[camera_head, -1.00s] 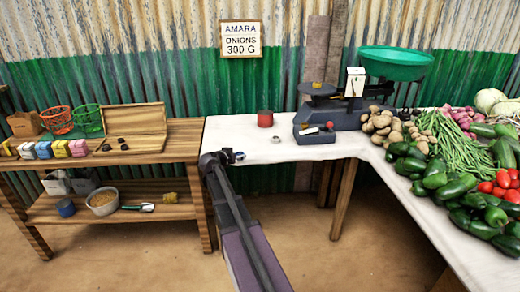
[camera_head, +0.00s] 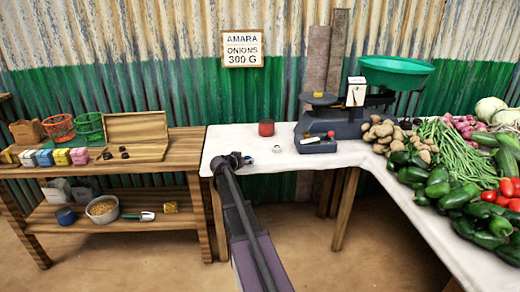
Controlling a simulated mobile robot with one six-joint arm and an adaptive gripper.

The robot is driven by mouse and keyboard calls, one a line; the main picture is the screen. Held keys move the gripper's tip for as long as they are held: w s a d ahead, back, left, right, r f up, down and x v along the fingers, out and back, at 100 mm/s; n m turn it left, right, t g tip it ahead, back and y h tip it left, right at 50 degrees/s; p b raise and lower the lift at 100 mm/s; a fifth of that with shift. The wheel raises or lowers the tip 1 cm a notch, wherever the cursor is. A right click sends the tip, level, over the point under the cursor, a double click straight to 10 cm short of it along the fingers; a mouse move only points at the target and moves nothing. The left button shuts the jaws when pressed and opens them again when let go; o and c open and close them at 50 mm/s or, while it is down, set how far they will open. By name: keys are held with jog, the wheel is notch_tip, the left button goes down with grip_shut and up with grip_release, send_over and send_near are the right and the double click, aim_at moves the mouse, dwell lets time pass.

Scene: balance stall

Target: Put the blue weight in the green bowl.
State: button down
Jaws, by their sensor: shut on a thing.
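My gripper (camera_head: 241,160) is small in view, at the front left of the white-topped table. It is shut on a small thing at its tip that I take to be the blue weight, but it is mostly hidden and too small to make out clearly. The green bowl (camera_head: 396,72) is a wide, shallow pan on top of the dark blue scale (camera_head: 335,123), to the right of and beyond my gripper. A round dark plate (camera_head: 319,99) with a small brass-coloured piece on it is on the scale's left side.
A red tin (camera_head: 266,128) and a small white round thing (camera_head: 277,149) stand between my gripper and the scale. Potatoes (camera_head: 385,132) and other vegetables fill the right side. The wooden bench (camera_head: 180,150) at left holds an open wooden case (camera_head: 135,128), baskets and coloured boxes.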

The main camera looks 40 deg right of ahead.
aim_at(260, 152)
jog(key=w+d, duration=0.1)
jog(key=d, duration=0.1)
jog(key=w+d, duration=0.1)
jog(key=d, duration=0.2)
jog(key=w+d, duration=0.1)
jog(key=d, duration=0.2)
jog(key=shift+w, duration=0.25)
jog(key=shift+w+d+f, duration=0.1)
jog(key=shift+w+d, duration=0.35)
jog(key=shift+d, duration=0.45)
jog(key=shift+w+d, duration=0.4)
jog(key=shift+d, duration=0.45)
jog(key=shift+f, duration=0.1)
jog(key=shift+c, duration=0.6)
grip_release()
jog(key=shift+s, duration=0.1)
jog(key=shift+f+b, duration=0.15)
jog(key=shift+b, duration=0.2)
